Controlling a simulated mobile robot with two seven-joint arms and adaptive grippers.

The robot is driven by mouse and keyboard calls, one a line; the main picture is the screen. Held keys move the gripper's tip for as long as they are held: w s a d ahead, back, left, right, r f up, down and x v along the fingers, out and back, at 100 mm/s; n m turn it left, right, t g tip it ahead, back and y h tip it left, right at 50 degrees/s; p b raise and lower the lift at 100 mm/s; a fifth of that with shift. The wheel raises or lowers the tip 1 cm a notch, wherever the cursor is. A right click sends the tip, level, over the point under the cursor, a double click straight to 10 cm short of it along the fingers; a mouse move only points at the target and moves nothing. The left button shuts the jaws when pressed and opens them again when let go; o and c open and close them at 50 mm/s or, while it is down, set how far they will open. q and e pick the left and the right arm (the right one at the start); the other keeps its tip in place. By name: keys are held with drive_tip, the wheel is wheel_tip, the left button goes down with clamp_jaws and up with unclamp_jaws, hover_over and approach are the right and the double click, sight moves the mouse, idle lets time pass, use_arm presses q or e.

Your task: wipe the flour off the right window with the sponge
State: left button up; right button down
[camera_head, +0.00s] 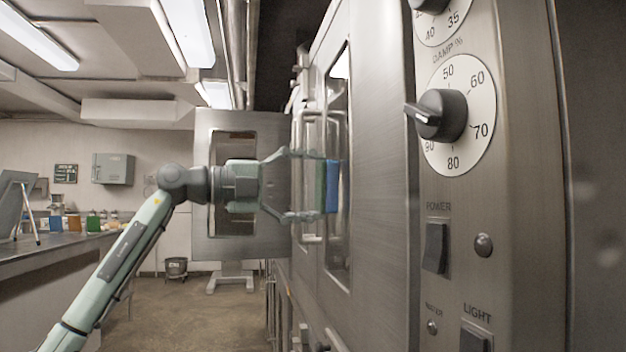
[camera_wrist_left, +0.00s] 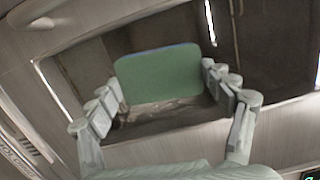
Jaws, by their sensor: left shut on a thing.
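My left gripper (camera_head: 324,186) reaches in from the left and is shut on the sponge (camera_head: 332,187), with fingers at its top and bottom edges. The sponge is green on the gripper side and blue on the far side. In the left wrist view the sponge (camera_wrist_left: 160,74) shows its green face between the fingers. The blue side faces the tall dark window (camera_head: 338,250) in the steel oven door and looks close to or touching the glass; I cannot tell which. A pale mottled patch (camera_wrist_left: 165,114) shows below the sponge in the wrist view. My right gripper is not in view.
A vertical door handle (camera_head: 311,238) stands out close beside the gripper. A control panel with a knob (camera_head: 441,115) and switches is at the right. Another windowed steel panel (camera_head: 270,225) stands behind the gripper. A counter (camera_head: 50,247) is at far left, with open floor between.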

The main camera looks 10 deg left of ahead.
sight(324, 169)
use_arm(q)
drive_tip(key=shift+f+b, duration=1.8)
drive_tip(key=shift+f, duration=3.75)
drive_tip(key=shift+s+d+r, duration=0.1)
drive_tip(key=shift+s+d, duration=0.25)
drive_tip(key=shift+s, duration=0.4)
drive_tip(key=shift+s+d+r, duration=0.1)
drive_tip(key=shift+s+d, duration=0.2)
drive_tip(key=shift+s, duration=0.4)
wheel_tip(324, 169, up, 4)
drive_tip(key=p, duration=0.4)
drive_tip(key=shift+f, duration=0.25)
drive_tip(key=shift+r+p, duration=0.6)
drive_tip(key=shift+r, duration=4.4)
drive_tip(key=shift+f+b, duration=0.85)
drive_tip(key=shift+f, duration=0.75)
drive_tip(key=shift+f+b, duration=1.2)
drive_tip(key=shift+f, duration=1.8)
drive_tip(key=shift+f+b, duration=0.9)
drive_tip(key=shift+f, duration=1.45)
